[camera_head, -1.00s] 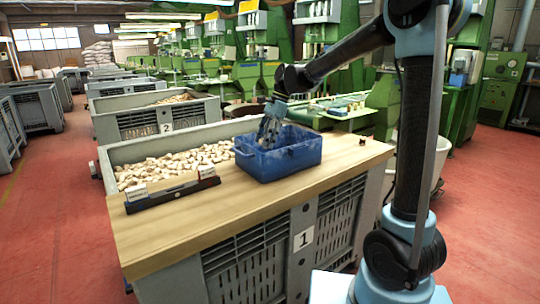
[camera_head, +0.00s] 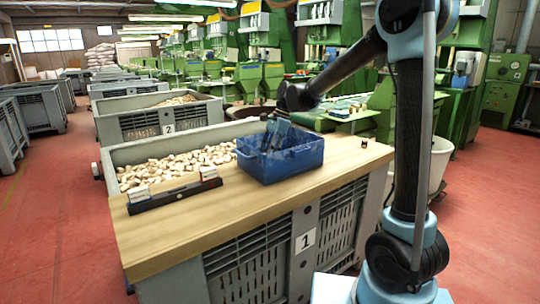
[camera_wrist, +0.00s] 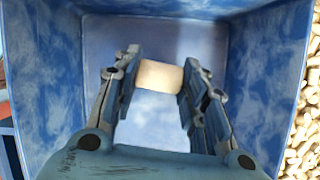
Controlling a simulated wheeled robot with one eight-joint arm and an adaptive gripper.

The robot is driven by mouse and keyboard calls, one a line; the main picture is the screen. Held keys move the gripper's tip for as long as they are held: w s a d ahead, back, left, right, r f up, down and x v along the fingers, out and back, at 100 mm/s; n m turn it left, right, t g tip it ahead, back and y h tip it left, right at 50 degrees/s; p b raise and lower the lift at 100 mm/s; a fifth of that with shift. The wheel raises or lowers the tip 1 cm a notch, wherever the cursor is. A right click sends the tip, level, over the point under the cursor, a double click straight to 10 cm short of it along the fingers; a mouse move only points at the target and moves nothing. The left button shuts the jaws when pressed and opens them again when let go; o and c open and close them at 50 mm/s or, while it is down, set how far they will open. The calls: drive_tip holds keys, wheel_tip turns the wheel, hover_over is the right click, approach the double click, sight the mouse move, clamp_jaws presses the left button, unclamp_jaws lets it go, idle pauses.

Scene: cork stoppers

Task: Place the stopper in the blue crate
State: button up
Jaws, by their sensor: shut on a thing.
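The blue crate (camera_head: 280,164) stands on the wooden board at the middle of the head view. My gripper (camera_head: 268,146) reaches down into it, with its fingertips hidden behind the crate's front wall. In the wrist view my gripper (camera_wrist: 157,85) is inside the crate, shut on a pale cork stopper (camera_wrist: 159,75) held between its two fingers. The crate's blue floor and walls (camera_wrist: 50,70) surround the fingers and stopper. I cannot tell whether the stopper touches the floor.
The wooden board (camera_head: 190,228) lies across grey bin 1, which holds many loose corks (camera_head: 180,164). A black holder (camera_head: 174,195) with pale pieces at its ends lies left of the crate. A small dark object (camera_head: 364,142) stands on the board's right end.

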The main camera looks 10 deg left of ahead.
drive_tip(key=shift+f, duration=0.4)
drive_tip(key=o, duration=0.7)
drive_tip(key=v, duration=1.3)
drive_tip(key=shift+s+a+r, duration=0.1)
drive_tip(key=shift+r, duration=0.05)
